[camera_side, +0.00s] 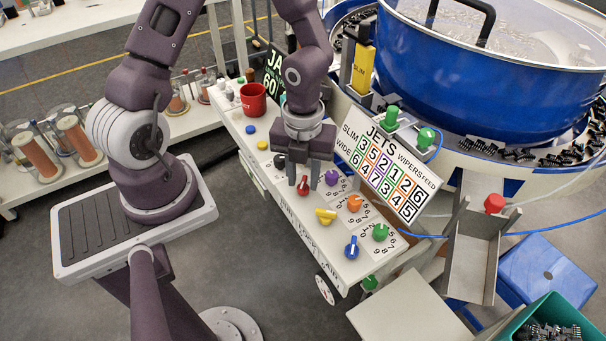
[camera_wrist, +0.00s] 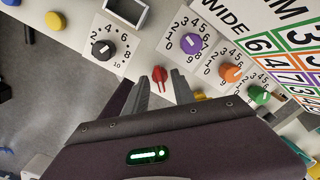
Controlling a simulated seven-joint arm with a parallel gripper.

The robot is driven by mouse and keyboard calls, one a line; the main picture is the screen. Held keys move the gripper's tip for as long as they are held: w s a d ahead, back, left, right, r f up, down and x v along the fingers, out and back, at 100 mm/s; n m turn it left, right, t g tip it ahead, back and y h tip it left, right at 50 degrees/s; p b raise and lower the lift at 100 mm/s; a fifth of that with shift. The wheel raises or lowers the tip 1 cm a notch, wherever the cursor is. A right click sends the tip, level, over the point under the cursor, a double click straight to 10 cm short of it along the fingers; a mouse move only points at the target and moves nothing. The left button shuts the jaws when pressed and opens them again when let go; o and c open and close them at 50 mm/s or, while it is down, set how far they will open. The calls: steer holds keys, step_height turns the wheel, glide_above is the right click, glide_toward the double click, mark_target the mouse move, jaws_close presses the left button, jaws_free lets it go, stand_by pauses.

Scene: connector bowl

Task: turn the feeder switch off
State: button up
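A red switch (camera_side: 303,186) stands on the white control panel (camera_side: 285,198), just beyond my fingertips. In the wrist view the red switch (camera_wrist: 159,76) appears between the tips of my two grey fingers, its handle pointing roughly along them. My gripper (camera_side: 303,170) is open over the panel; it also shows in the wrist view (camera_wrist: 160,88), with nothing visibly held. I cannot tell whether the fingers reach down beside the handle. A yellow switch (camera_side: 326,215) and a blue switch (camera_side: 352,247) sit farther along the same edge. No readable label shows which switch is the feeder's.
Purple (camera_side: 332,178), orange (camera_side: 355,203) and green (camera_side: 380,232) dials stand close beside the switches. A black dial (camera_wrist: 102,48) is left of the red switch in the wrist view. The JETS sign (camera_side: 385,172) rises behind. A red cup (camera_side: 253,99) stands at the panel's far end.

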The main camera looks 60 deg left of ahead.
jaws_close()
steer(key=n, duration=0.4)
steer(key=shift+n, duration=0.3)
steer(key=n, duration=0.4)
steer(key=shift+n, duration=0.3)
steer(key=n, duration=0.4)
steer(key=shift+n, duration=2.5)
jaws_free()
